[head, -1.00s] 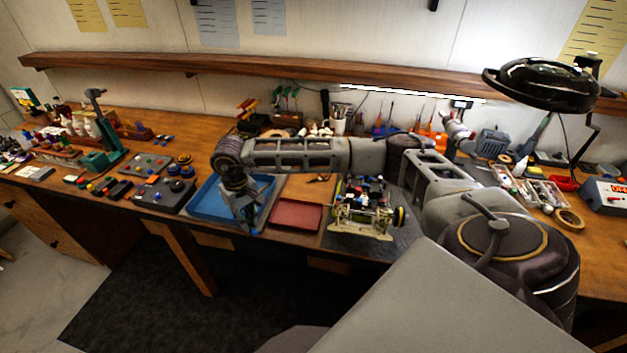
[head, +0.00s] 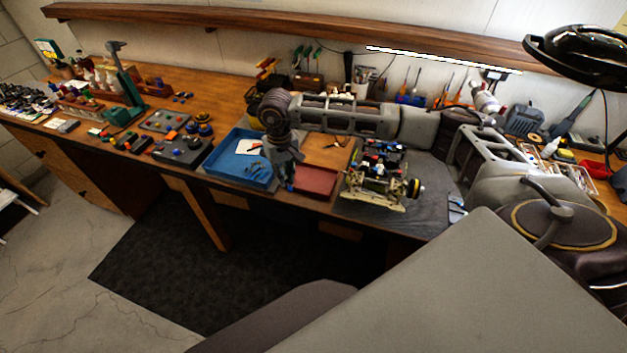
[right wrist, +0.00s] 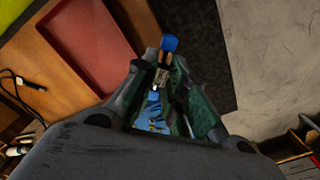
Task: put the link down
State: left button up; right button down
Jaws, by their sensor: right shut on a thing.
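My right gripper (head: 289,182) points down near the front edge of the workbench, between the blue tray and the red tray. It is shut on the link (right wrist: 162,76), a small piece with metallic and blue parts. In the right wrist view the link's blue end (right wrist: 169,43) sticks out past the fingers (right wrist: 163,90). The rest of the link is partly hidden between the fingers. Whether the link touches anything below cannot be told. My left gripper is not in view.
The blue tray (head: 225,166) holds a white card and small parts. The red tray (head: 316,181) looks empty and lies close right of the gripper. The racecar chassis (head: 382,180) stands on a grey mat (head: 432,200). Dark floor matting (head: 200,270) lies below the bench edge.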

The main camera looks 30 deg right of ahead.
jog(key=shift+r+m, duration=0.1)
jog(key=shift+m, duration=0.4)
jog(key=s+d+r+n+b, duration=0.1)
jog(key=d+r+n, duration=0.5)
jog(key=n, duration=0.8)
jog(key=d+r+n, duration=0.3)
jog(key=d+n, duration=0.5)
jog(key=n, duration=0.6)
notch_tip(320, 180, down, 7)
jog(key=b, duration=0.2)
jog(key=shift+s+r+b, duration=0.15)
jog(key=shift+r+b, duration=0.05)
jog(key=shift+b, duration=0.2)
dwell(1.2)
